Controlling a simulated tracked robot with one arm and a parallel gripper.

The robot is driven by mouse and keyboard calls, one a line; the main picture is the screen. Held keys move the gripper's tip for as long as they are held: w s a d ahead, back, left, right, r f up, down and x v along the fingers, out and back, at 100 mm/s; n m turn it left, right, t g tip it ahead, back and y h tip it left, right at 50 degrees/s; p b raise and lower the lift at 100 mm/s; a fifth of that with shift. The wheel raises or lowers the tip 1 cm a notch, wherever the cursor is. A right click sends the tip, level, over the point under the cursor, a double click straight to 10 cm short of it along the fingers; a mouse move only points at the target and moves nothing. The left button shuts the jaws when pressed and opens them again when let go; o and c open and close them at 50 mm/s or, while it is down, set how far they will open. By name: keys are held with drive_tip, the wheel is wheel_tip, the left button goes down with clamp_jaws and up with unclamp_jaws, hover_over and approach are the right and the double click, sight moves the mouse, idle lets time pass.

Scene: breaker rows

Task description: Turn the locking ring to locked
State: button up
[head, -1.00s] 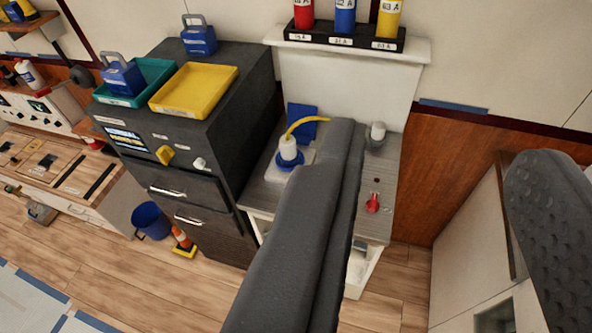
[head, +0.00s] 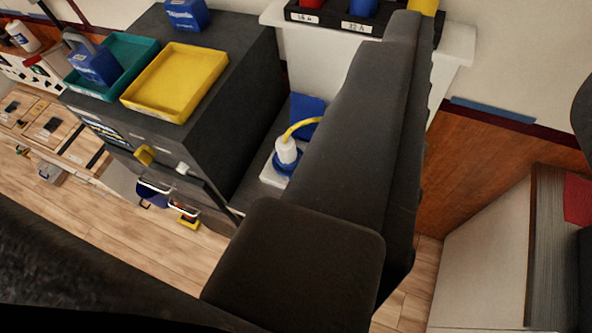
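A white plug (head: 286,149) with a yellow cable (head: 301,128) stands upright on the worktop left of centre. The blue locking ring (head: 283,170) sits around its lower part, on a pale base plate. Its right and front side is partly hidden, and I cannot read any lock mark. My gripper (head: 497,68) is open: one large dark finger fills the middle, close to the camera, and only a sliver of the other shows at the right edge. The near finger overlaps the worktop just right of the plug in the picture; no contact with the ring is visible.
A dark cabinet (head: 225,75) left of the plug bears a yellow tray (head: 178,82) and a teal tray (head: 140,62). A blue panel (head: 307,108) stands behind the plug. A shelf (head: 455,45) holds coloured cylinders. A pale cabinet (head: 485,255) stands at right.

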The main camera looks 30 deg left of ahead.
drive_tip(key=shift+s, duration=0.1)
drive_tip(key=w+a+f+n+g+y, duration=0.2)
drive_tip(key=w+f, duration=0.5)
drive_tip(key=f, duration=0.5)
drive_tip(key=w+a+f+n+g+y, duration=0.25)
drive_tip(key=w+f, duration=0.45)
drive_tip(key=f, duration=0.5)
drive_tip(key=w+a+f+n+g+y, duration=0.15)
drive_tip(key=a+f, duration=0.25)
drive_tip(key=f, duration=0.8)
drive_tip(key=a+f+n+g, duration=0.3)
drive_tip(key=a+f, duration=0.2)
drive_tip(key=f, duration=0.8)
drive_tip(key=x, duration=1.2)
drive_tip(key=shift+w+a+r, duration=0.1)
drive_tip(key=shift+w+a, duration=0.05)
drive_tip(key=shift+a, duration=0.05)
clamp_jaws()
